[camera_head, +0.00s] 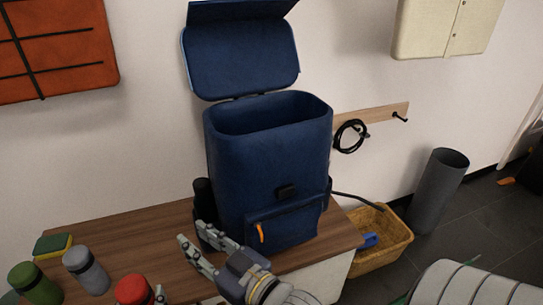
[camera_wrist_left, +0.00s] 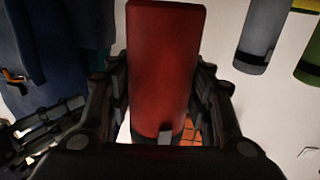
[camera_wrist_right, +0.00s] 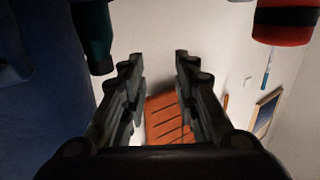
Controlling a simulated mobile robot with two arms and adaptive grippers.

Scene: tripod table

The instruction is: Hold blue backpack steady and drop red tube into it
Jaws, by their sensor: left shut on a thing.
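The blue backpack (camera_head: 265,170) stands upright on the wooden table with its lid flipped up and its top opening facing up. The red tube (camera_wrist_left: 160,70) is between the fingers of my left gripper (camera_wrist_left: 163,75), which is shut on it. In the head view the tube's end (camera_head: 133,290) shows at the bottom edge, left of the backpack and apart from it; most of my left gripper is out of that picture. My right gripper (camera_head: 205,246) is at the backpack's lower left front. It is open and empty in the right wrist view (camera_wrist_right: 158,65); contact with the backpack is unclear.
A grey tube (camera_head: 86,270), a green tube (camera_head: 36,285) and a sponge (camera_head: 53,245) are on the left of the table (camera_head: 150,225). A dark bottle (camera_head: 204,199) is at the backpack's left side. A basket (camera_head: 385,250) and a grey bin (camera_head: 438,190) stand right of the table.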

